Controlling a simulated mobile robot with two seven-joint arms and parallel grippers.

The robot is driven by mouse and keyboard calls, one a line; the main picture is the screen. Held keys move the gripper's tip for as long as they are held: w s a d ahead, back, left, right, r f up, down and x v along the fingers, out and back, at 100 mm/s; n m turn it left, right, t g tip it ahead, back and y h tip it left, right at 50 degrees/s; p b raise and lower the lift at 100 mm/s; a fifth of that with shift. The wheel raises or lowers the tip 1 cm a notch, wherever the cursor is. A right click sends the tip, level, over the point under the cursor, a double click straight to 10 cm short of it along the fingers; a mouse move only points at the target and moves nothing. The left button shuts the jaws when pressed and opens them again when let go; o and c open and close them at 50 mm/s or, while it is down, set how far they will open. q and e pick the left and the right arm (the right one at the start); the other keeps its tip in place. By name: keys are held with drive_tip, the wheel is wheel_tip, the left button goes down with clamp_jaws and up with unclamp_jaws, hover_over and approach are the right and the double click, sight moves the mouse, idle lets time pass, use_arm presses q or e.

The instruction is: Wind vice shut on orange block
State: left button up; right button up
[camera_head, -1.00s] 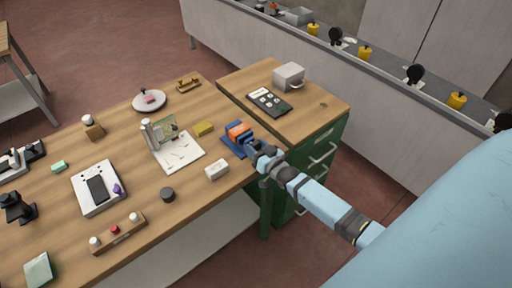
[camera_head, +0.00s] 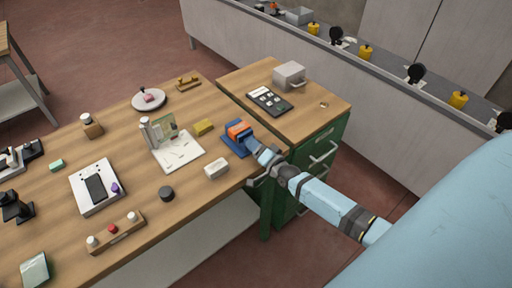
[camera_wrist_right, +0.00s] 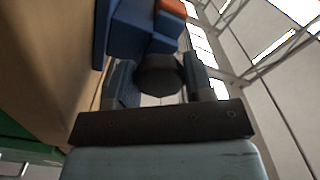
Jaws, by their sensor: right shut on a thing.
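The blue vice (camera_head: 234,146) stands near the right edge of the wooden workbench, and it also shows in the right wrist view (camera_wrist_right: 128,32). The orange block (camera_head: 239,131) sits between its jaws; only a corner of the block (camera_wrist_right: 172,8) shows in the wrist view. I cannot tell whether both jaws touch the block. My right gripper (camera_head: 265,155) is at the vice's near right end. In the wrist view its two fingers (camera_wrist_right: 160,82) are around a dark round knob (camera_wrist_right: 159,74) on the vice, shut on it. My left gripper is not in view.
A pale block (camera_head: 216,169) and a yellow block (camera_head: 204,127) lie close to the vice. A white board (camera_head: 180,155) is to the left. A green cabinet (camera_head: 325,150) with a wooden top stands right of the bench.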

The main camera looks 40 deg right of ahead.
drive_tip(key=shift+m, duration=0.3)
drive_tip(key=o, duration=0.9)
drive_tip(key=shift+s, duration=0.1)
drive_tip(key=shift+s+f, duration=0.15)
drive_tip(key=shift+s, duration=0.2)
drive_tip(key=shift+s+d+b, duration=0.2)
drive_tip(key=shift+s+b, duration=0.2)
drive_tip(key=shift+s, duration=1.75)
drive_tip(key=shift+s+d+b, duration=0.2)
drive_tip(key=shift+s+b, duration=0.2)
drive_tip(key=shift+s, duration=1.75)
drive_tip(key=shift+s+d+b, duration=0.2)
drive_tip(key=shift+s+b, duration=0.2)
drive_tip(key=shift+s, duration=1.75)
